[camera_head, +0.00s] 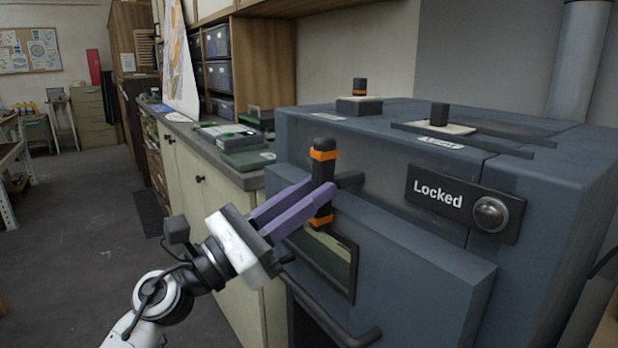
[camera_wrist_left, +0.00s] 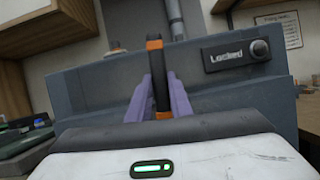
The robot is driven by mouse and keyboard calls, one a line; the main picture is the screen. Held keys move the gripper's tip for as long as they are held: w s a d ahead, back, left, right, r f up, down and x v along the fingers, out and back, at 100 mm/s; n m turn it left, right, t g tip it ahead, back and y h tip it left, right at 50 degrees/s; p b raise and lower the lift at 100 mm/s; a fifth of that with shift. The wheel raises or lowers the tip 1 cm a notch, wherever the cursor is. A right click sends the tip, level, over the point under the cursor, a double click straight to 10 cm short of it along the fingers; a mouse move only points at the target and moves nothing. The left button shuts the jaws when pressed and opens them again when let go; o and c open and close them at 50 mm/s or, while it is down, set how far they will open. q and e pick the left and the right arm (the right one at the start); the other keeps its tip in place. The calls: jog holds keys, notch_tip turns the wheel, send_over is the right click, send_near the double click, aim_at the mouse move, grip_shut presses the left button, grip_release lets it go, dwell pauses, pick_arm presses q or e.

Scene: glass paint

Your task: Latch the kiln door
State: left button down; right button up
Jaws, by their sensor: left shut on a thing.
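The kiln (camera_head: 410,230) is a large blue-grey box with a front door (camera_head: 405,275) that has a dark window (camera_head: 325,258). A black upright handle with orange bands (camera_head: 323,155) stands at the door's front. My left gripper (camera_head: 322,190) has its purple fingers shut on this handle, around its middle. The left wrist view shows the handle (camera_wrist_left: 157,75) upright between the fingers. A black plate reading "Locked" (camera_head: 438,193) with a round metal knob (camera_head: 491,214) is on the kiln front, right of the handle. My right gripper is not in view.
A black bar handle (camera_head: 335,325) sticks out low on the kiln. Two black-knobbed plugs (camera_head: 359,90) (camera_head: 438,115) sit on the kiln top. A grey counter (camera_head: 205,150) with green items stands at the left. The floor (camera_head: 80,220) further left is open.

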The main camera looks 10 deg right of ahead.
pick_arm(q)
jog(key=shift+n+t+y+p, duration=0.3)
jog(key=shift+n+p, duration=0.1)
jog(key=shift+n, duration=0.2)
jog(key=c, duration=1.6)
grip_release()
jog(key=b+v, duration=0.2)
jog(key=v, duration=0.8)
jog(key=shift+s+f, duration=0.15)
